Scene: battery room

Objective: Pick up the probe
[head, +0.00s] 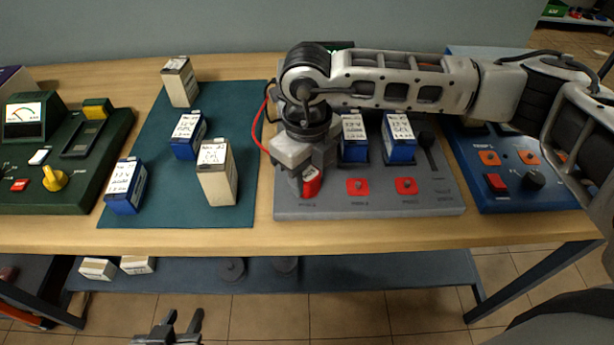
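The red probe (312,182) is at the left front of the grey panel (335,204), with a red cable (264,118) looping up to its left. My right gripper (306,185) reaches down over the probe, its fingers right at it. The gripper hides the probe's upper part, and I cannot tell whether the fingers have closed on it. My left gripper (178,325) is low at the bottom edge, in front of the table, open and empty.
Blue and cream battery boxes stand on a teal mat (150,205) to the left, and two blue batteries (399,148) sit on the grey panel. A green meter console (75,180) is at far left, a blue panel (550,200) at right. My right arm covers the panel's back.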

